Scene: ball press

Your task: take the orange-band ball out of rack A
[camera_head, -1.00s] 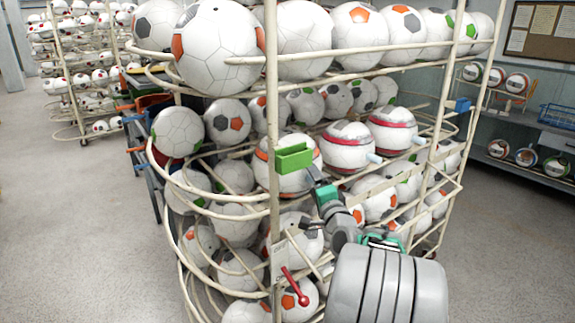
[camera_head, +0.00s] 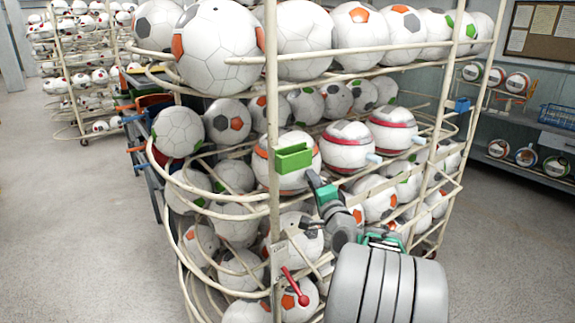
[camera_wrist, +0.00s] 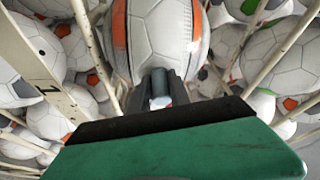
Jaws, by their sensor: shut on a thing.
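The orange-band ball (camera_head: 300,181) is white with orange bands and sits on the middle level of the near rack, behind a front post and a green box. In the wrist view the ball (camera_wrist: 165,45) is close ahead, straight in front of the fingers. My gripper (camera_wrist: 160,90) is shut on a small grey-blue stub at the near side of this ball. In the head view my gripper (camera_head: 314,182) reaches in at the ball's lower right. The ball's underside and its contact with the rails are hidden. The rack (camera_head: 271,110) is a cream wire frame.
The green box (camera_head: 293,158) is fixed to the front post, close to my gripper. Two red-band balls (camera_head: 346,158) with blue stubs stand to the right on the same level. Other balls crowd above and below. A red lever (camera_head: 297,290) sticks out low. Open floor (camera_head: 75,220) lies left.

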